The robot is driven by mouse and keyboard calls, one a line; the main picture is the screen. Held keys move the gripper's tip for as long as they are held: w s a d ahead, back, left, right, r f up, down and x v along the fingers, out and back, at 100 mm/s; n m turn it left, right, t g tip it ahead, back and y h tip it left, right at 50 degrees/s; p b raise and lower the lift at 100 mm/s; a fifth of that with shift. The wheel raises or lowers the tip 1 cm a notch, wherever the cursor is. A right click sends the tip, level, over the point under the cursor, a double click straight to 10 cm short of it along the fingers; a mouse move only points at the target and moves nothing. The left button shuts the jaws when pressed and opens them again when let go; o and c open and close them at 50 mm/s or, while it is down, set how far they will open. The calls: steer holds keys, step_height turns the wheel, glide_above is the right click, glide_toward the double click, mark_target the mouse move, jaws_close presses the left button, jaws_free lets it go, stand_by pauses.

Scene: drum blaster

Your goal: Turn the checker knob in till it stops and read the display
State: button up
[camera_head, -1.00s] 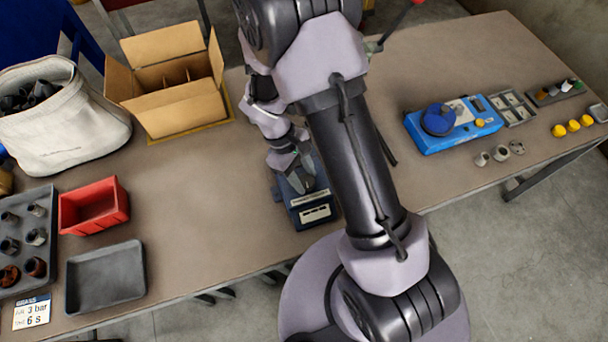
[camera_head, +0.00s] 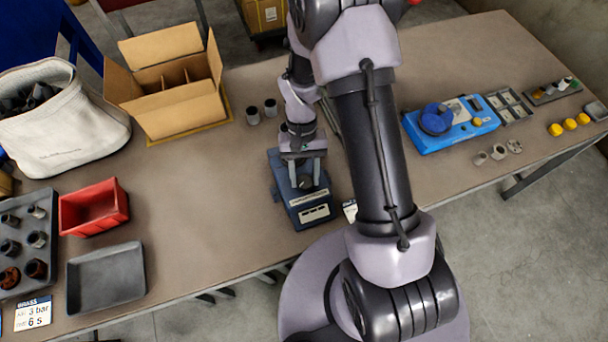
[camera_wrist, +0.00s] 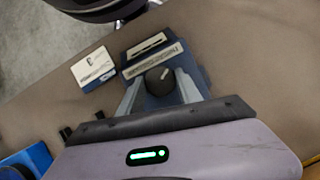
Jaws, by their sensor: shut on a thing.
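The dark blue checker (camera_head: 285,188) sits near the front edge of the table in the head view. Its round black knob (camera_wrist: 160,80) has a light pointer mark, tilted toward the upper right in the wrist view. My gripper (camera_head: 304,174) is over the checker with a finger on each side of the knob, shut on it. Pale strips show on the checker's front (camera_head: 314,212); in the wrist view its body (camera_wrist: 187,58) shows beyond the fingers. The writing is too small to read, and I cannot tell a display value.
A white card (camera_wrist: 93,68) lies beside the checker. Two small grey cylinders (camera_head: 262,110) stand behind it. A red bin (camera_head: 95,208) and grey tray (camera_head: 105,280) are to the left, a blue device (camera_head: 465,125) to the right.

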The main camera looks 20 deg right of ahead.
steer(key=m+y, duration=0.1)
steer(key=m, duration=0.2)
steer(key=shift+d+m+t+b, duration=0.15)
steer(key=shift+m+t+b, duration=0.25)
steer(key=m+y+b, duration=0.1)
steer(key=m, duration=0.2)
steer(key=shift+s+f+m+t, duration=0.1)
steer(key=shift+m+t, duration=0.2)
steer(key=shift+t, duration=0.1)
steer(key=m+t+y+b, duration=0.1)
steer(key=m+b, duration=0.1)
steer(key=m, duration=0.2)
steer(key=shift+s+d, duration=0.1)
steer(key=shift+m+t+b, duration=0.7)
steer(key=shift+m+t, duration=0.1)
steer(key=shift+m, duration=0.7)
steer(key=shift+s, duration=0.1)
steer(key=o, duration=1.3)
steer(key=shift+o, duration=0.2)
steer(key=shift+r, duration=0.2)
